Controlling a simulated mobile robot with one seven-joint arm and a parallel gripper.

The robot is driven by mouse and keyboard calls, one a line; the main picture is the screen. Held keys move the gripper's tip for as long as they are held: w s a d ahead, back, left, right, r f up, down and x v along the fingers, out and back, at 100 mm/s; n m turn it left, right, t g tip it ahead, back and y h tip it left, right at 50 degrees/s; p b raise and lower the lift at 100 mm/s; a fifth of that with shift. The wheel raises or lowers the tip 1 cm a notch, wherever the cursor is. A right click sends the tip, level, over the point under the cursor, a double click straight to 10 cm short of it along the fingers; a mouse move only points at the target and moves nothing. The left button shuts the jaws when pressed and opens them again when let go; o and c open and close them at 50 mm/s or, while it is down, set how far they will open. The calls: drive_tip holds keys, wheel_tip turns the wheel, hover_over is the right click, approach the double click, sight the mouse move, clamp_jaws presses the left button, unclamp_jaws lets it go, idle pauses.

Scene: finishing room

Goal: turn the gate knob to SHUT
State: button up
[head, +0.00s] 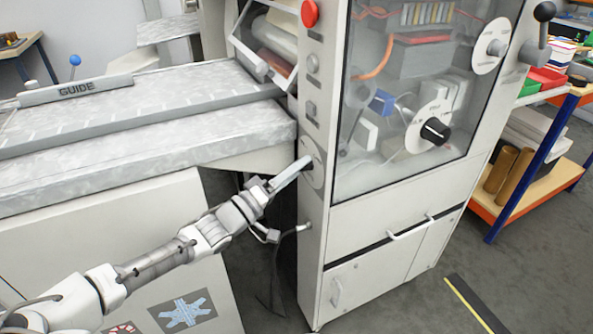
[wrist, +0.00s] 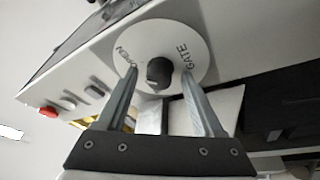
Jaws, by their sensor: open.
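The gate knob (wrist: 159,74) is a dark round knob on a pale disc marked GATE and OPEN in the wrist view. I cannot make out a SHUT mark or where the knob points. In the head view the disc (head: 317,175) is on the narrow side of the tall machine, and my gripper hides the knob. My gripper (head: 306,160) reaches up to that disc. In the wrist view my gripper (wrist: 158,72) is open, with one finger on each side of the knob. I see gaps between the fingers and the knob.
The machine cabinet (head: 380,215) carries a larger black knob (head: 435,131) on a white dial and a red button (head: 309,13). A grey feed table (head: 150,150) with a GUIDE bar (head: 75,90) stands at the left. A shelf trolley (head: 530,170) stands at the right.

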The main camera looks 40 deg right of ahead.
drive_tip(key=shift+d, duration=0.1)
clamp_jaws()
idle(0.3)
drive_tip(key=shift+r+p, duration=0.15)
drive_tip(key=shift+p, duration=0.3)
drive_tip(key=n+y+p, duration=0.1)
drive_tip(key=n+p, duration=0.4)
drive_tip(key=p, duration=0.3)
drive_tip(key=n+y+p, duration=0.2)
drive_tip(key=n+p, duration=0.4)
drive_tip(key=p, duration=0.2)
drive_tip(key=n+y+p, duration=0.2)
drive_tip(key=n+p, duration=0.3)
drive_tip(key=p, duration=0.3)
drive_tip(key=shift+w+r+g, duration=0.1)
drive_tip(key=shift+r+g, duration=0.25)
drive_tip(key=shift+g, duration=0.05)
drive_tip(key=shift+n, duration=0.4)
